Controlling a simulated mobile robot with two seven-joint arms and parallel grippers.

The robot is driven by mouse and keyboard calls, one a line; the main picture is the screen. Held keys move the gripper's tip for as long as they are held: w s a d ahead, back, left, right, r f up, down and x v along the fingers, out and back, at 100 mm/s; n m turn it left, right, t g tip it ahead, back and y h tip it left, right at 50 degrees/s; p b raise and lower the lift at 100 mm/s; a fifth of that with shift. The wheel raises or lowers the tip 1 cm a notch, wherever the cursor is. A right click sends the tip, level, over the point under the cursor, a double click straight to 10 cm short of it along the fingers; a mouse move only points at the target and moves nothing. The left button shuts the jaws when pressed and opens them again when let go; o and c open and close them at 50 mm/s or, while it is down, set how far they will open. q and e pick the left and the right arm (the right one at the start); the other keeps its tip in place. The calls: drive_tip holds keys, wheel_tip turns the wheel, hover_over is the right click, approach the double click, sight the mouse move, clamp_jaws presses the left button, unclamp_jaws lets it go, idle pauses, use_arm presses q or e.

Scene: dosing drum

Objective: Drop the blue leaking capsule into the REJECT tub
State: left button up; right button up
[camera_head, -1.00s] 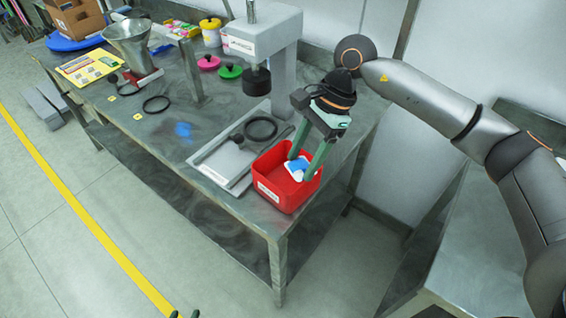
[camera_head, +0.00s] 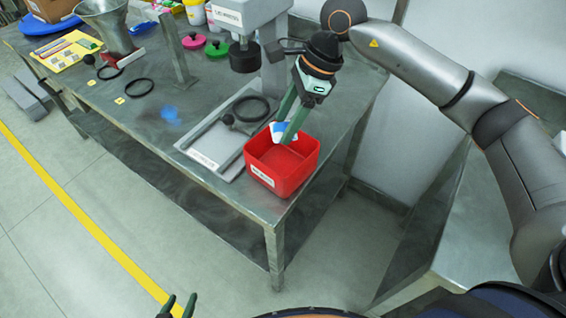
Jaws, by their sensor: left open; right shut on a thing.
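The blue and white capsule (camera_head: 279,133) is between the fingers of my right gripper (camera_head: 284,133), which is shut on it. It overlaps the back-left rim of the red tub (camera_head: 295,182) in the head view. I cannot tell whether it touches the rim. The tub stands at the near corner of the table, with a white label on its front that is too small to read. Its visible inside is empty. A blue smear (camera_head: 170,115) lies on the table to the left. My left gripper (camera_head: 180,304) is open and empty at the bottom edge, away from the table.
A grey press (camera_head: 276,68) stands behind the tub. A flat tray (camera_head: 212,152) with a black ring (camera_head: 251,109) lies to the tub's left. A metal funnel (camera_head: 105,22) and a yellow sheet (camera_head: 66,50) are further left. The front table edge is clear.

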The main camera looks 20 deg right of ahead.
drive_tip(key=shift+f, duration=0.3)
drive_tip(key=o, duration=1.4)
drive_tip(key=shift+r, duration=0.1)
drive_tip(key=v, duration=1.2)
drive_tip(key=shift+r+b, duration=0.25)
drive_tip(key=shift+b, duration=0.1)
